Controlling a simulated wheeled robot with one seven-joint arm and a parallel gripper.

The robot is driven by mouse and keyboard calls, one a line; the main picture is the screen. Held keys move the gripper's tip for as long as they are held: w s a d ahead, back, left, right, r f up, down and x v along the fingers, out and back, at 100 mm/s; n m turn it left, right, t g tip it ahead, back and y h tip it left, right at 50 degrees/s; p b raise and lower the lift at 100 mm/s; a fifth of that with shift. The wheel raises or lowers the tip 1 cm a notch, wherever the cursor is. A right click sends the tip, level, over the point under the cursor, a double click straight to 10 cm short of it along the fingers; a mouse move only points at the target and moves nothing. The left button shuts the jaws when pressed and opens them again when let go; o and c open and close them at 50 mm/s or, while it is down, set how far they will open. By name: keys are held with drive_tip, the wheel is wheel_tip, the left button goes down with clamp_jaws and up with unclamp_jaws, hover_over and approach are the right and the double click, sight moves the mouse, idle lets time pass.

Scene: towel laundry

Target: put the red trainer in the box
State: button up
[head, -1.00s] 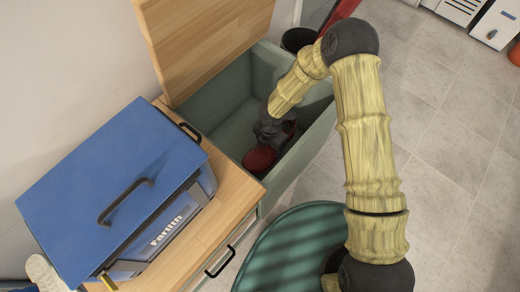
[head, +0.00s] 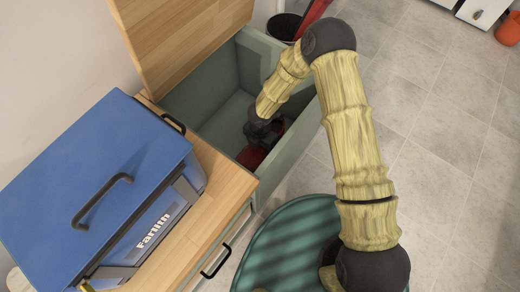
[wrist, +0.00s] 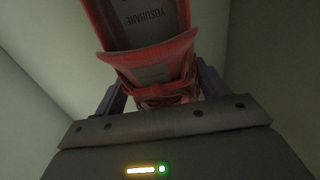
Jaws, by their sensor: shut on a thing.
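The red trainer (wrist: 150,60) fills the upper middle of the wrist view, with its opening and grey insole towards the camera. My gripper (wrist: 158,95) is shut on it, one dark finger on each side. In the head view the red trainer (head: 252,157) shows only in part, under my gripper (head: 266,134), inside the green box (head: 288,150). The box's wooden lid (head: 180,40) stands open against the wall. I cannot tell whether the trainer touches the box floor.
A blue cool box (head: 95,185) with dark handles stands on the wooden cabinet top (head: 215,190) left of the box. A dark bin (head: 284,27) stands behind the box. Tiled floor (head: 440,130) lies free to the right.

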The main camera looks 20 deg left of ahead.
sight(260, 149)
wheel_tip(260, 149, down, 4)
drive_tip(key=b, duration=0.2)
drive_tip(key=shift+b, duration=0.4)
drive_tip(key=o, duration=1.3)
drive_tip(key=shift+r, duration=0.15)
drive_tip(key=shift+c, duration=0.2)
wheel_tip(260, 149, up, 12)
drive_tip(key=p, duration=0.7)
